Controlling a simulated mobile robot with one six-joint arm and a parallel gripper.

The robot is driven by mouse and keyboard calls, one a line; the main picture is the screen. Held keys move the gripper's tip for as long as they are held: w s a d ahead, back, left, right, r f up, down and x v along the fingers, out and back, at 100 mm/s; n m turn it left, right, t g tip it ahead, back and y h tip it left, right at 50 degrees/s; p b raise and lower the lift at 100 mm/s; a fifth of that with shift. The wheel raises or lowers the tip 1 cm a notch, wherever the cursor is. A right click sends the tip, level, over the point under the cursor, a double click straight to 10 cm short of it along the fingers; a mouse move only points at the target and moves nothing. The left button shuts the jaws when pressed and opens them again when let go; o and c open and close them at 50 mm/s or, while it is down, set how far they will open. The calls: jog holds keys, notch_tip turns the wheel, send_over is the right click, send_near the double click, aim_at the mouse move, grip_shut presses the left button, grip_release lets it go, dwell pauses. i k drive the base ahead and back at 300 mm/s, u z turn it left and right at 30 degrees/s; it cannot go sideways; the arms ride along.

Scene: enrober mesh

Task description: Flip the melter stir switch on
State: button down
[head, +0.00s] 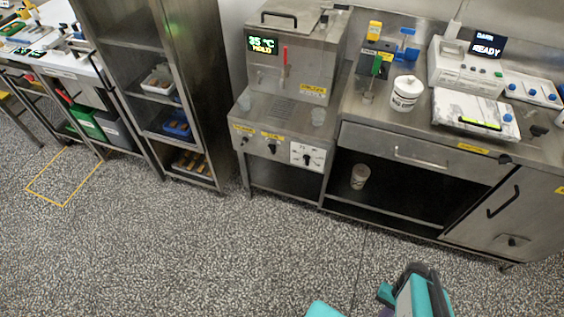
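The melter (293,75) is a steel machine at the back centre, with a lidded tank and a lit display (262,45) reading 35 °C HOLD. Its lower front panel has a left black knob or switch (246,140) and a middle one (271,148) under small yellow labels, and a larger black dial (307,156) on a white plate. The labels are too small to read, so I cannot tell which control is the stir switch or how it is set. A red lever (285,55) stands on the tank front. My teal arm shows at the bottom right, well short of the melter; no gripper fingers show.
The speckled floor before the melter is clear. A steel counter at right holds a white tub (406,93) and a machine (465,68) reading READY. A cup (360,177) stands on the shelf beneath. A steel rack (160,85) with trays stands at left.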

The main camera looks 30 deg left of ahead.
aim_at(271, 147)
jog(key=z, duration=0.2)
jog(key=k, duration=0.95)
jog(key=u, duration=2.45)
jog(key=i, duration=1.6)
